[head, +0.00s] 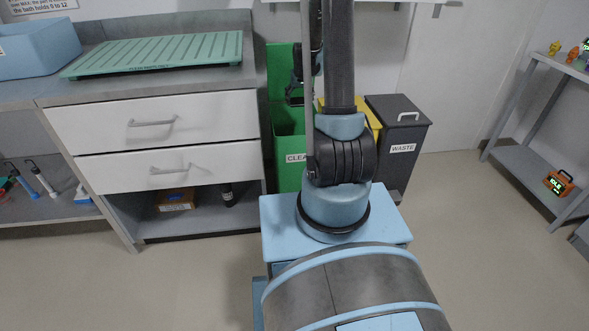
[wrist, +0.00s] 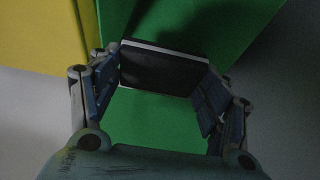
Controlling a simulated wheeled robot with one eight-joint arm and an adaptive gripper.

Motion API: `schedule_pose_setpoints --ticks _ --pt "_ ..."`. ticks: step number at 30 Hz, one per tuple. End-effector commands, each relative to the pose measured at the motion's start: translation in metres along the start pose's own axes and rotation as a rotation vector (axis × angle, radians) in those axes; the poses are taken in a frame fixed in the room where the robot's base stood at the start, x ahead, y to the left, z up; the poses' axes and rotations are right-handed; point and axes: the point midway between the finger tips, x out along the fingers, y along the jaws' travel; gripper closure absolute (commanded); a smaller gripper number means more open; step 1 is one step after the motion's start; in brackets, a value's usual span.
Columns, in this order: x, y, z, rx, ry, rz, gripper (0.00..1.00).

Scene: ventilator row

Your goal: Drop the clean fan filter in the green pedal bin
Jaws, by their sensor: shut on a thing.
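My gripper (wrist: 160,76) is shut on the fan filter (wrist: 163,68), a dark flat piece with a pale edge, held between both blue-padded fingers in the wrist view. Green surfaces of the pedal bin (wrist: 150,120) fill the view behind and below it. In the head view the green pedal bin (head: 287,125) stands beside the drawer cabinet, its lid (head: 280,65) raised and its label partly hidden, reading "CLEA". My gripper (head: 298,80) is above the bin's opening, partly hidden by my arm. The filter's exact height over the rim cannot be told.
A yellow bin (head: 373,120) and a dark grey bin (head: 398,130) labelled WASTE stand right of the green bin. The drawer cabinet (head: 160,125) with a green ribbed mat (head: 160,52) is close on the left. A shelf rack (head: 540,160) stands far right. Floor between is clear.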

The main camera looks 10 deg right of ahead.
Motion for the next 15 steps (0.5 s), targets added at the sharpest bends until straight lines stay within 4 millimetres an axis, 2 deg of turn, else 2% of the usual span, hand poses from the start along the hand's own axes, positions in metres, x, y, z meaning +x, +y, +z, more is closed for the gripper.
schedule_pose_setpoints --ticks 6,15 --pt "0.014 0.003 0.006 0.003 0.000 0.001 0.46" --pt "0.018 0.003 0.008 0.003 0.000 0.001 0.46"
